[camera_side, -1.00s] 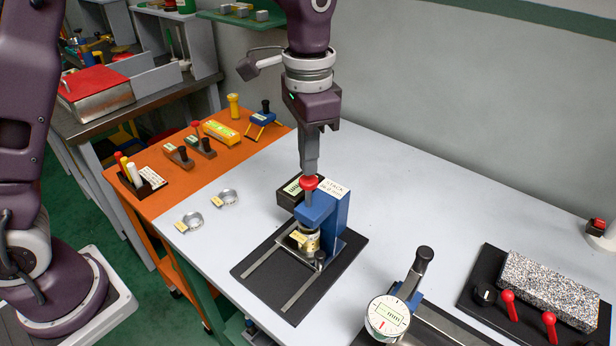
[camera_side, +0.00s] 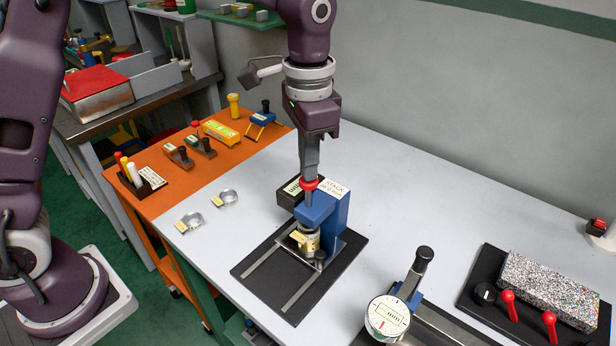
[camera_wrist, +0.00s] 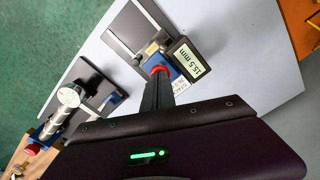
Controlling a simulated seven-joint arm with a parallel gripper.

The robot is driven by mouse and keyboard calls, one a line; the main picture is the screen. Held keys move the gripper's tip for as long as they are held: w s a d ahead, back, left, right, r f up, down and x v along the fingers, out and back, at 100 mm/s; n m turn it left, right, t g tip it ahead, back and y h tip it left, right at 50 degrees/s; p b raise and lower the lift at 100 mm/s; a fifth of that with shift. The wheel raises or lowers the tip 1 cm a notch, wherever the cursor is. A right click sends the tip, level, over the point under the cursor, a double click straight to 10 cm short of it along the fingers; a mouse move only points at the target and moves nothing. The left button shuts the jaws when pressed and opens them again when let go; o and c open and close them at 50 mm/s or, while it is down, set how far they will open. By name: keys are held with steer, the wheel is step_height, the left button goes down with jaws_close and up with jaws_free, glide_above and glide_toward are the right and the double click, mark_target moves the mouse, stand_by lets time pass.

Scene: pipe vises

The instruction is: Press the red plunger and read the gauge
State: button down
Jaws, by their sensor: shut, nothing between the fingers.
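The red plunger (camera_side: 309,186) stands upright on top of the blue stand (camera_side: 326,210). My gripper (camera_side: 310,176) is shut and empty, pointing down with its fingertips on or right at the plunger's top. In the wrist view the plunger's red cap (camera_wrist: 158,70) shows just beyond my fingertips (camera_wrist: 157,80). The gauge (camera_side: 289,190) is a dark box beside the stand. Its display in the wrist view (camera_wrist: 195,57) appears to read 15.5 mm. Below the plunger a small yellow-labelled cylinder (camera_side: 308,242) sits in the stand; its top is partly hidden.
The stand is on a black base with rails (camera_side: 270,284). A round dial gauge (camera_side: 387,317) with a black-handled lever (camera_side: 424,257) stands to the right front. A granite block (camera_side: 550,288) and red levers are farther right. Two small metal dishes (camera_side: 190,222) lie left.

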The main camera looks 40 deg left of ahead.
steer(key=shift+f, duration=0.95)
step_height(320, 180, up, 10)
stand_by(0.8)
steer(key=shift+r, duration=0.1)
steer(key=s+a+r+n+t, duration=0.2)
steer(key=s+a, duration=0.2)
steer(key=s, duration=0.3)
steer(key=s+a+r+n+t, duration=0.1)
steer(key=s+a+r, duration=0.25)
steer(key=s, duration=0.25)
steer(key=s+a+f+n+t, duration=0.2)
steer(key=s+f, duration=0.3)
steer(key=s, duration=0.5)
steer(key=shift+s+a+f+n+t, duration=0.15)
steer(key=shift+a+f+n+t, duration=0.2)
steer(key=shift+a+n, duration=0.2)
